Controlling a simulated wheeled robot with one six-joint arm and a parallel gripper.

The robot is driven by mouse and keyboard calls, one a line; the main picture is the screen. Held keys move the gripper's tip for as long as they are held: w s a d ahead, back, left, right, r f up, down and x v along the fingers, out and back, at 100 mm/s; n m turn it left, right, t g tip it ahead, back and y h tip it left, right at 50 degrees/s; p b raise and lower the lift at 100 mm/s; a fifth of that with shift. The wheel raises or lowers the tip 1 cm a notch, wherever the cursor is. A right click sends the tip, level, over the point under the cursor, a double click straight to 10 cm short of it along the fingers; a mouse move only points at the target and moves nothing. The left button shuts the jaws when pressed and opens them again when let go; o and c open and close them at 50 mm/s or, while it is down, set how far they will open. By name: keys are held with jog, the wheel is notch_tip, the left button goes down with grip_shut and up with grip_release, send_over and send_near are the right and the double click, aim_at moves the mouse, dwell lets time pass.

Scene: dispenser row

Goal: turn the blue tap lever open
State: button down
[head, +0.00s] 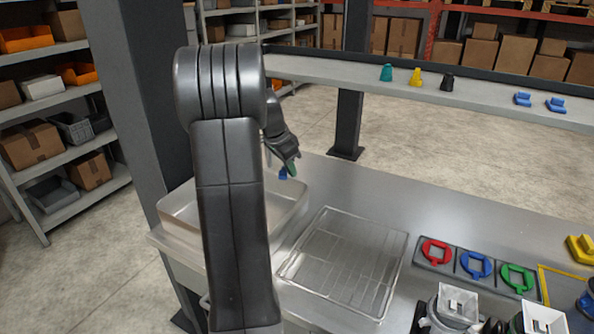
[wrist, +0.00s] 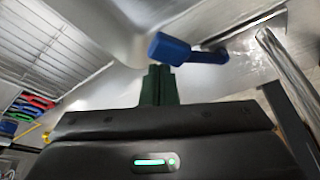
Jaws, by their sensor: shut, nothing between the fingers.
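The blue tap lever (wrist: 190,53) lies across the middle of the wrist view, with a thick block at its left end and a thinner arm running right. In the head view my gripper (head: 292,168) points down just above the lever.
A metal basin (head: 180,212) stands at the counter's left end, with a wire rack (head: 345,262) to its right. Red, blue (head: 475,265) and green rings lie further right. A shelf (head: 430,92) with small coloured pieces runs behind. A dark post (head: 135,90) stands at left.

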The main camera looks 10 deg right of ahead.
jog(key=shift+a, duration=0.5)
dwell(0.4)
